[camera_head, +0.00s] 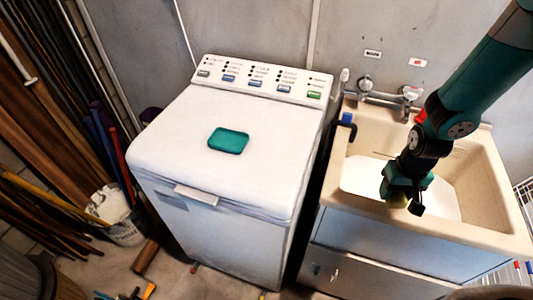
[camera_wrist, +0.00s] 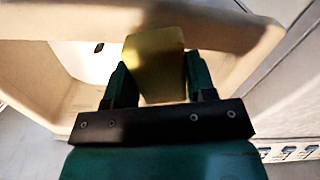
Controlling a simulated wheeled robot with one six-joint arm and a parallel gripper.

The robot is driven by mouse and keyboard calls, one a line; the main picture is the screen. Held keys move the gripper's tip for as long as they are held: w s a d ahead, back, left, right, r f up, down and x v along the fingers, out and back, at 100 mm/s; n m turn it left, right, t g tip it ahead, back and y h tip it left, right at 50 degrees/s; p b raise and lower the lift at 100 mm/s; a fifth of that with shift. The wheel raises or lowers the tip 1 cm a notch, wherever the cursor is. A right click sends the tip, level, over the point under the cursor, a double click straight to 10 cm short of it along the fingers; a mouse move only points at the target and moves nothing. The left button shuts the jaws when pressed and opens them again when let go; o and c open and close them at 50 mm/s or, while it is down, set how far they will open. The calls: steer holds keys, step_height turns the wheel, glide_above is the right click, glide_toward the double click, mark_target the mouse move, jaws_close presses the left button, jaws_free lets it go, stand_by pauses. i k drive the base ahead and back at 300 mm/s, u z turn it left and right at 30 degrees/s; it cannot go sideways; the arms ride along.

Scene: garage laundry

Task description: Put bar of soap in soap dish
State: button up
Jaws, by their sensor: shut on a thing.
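The bar of soap is a yellow-olive block (camera_wrist: 154,62) between the two green fingers of my gripper (camera_wrist: 155,80) in the wrist view. My gripper (camera_head: 405,200) is shut on it, above the front part of the sink in the head view. There only a small olive part of the soap (camera_head: 398,204) shows below the fingers. The soap dish is a shallow teal tray (camera_head: 229,140) lying empty on the white washing machine lid, to the left of my gripper. The dish is not seen in the wrist view.
The beige sink (camera_head: 480,233) stands right of the washing machine (camera_head: 165,145), with a narrow gap between. Taps (camera_head: 366,84) sit at the sink's back edge. The lid around the dish is clear. Poles and a white bucket (camera_head: 122,232) stand at the left.

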mark_target(229, 142)
steer(key=z, duration=1.95)
steer(key=k, duration=1.25)
steer(key=u, duration=2)
steer(key=i, duration=1)
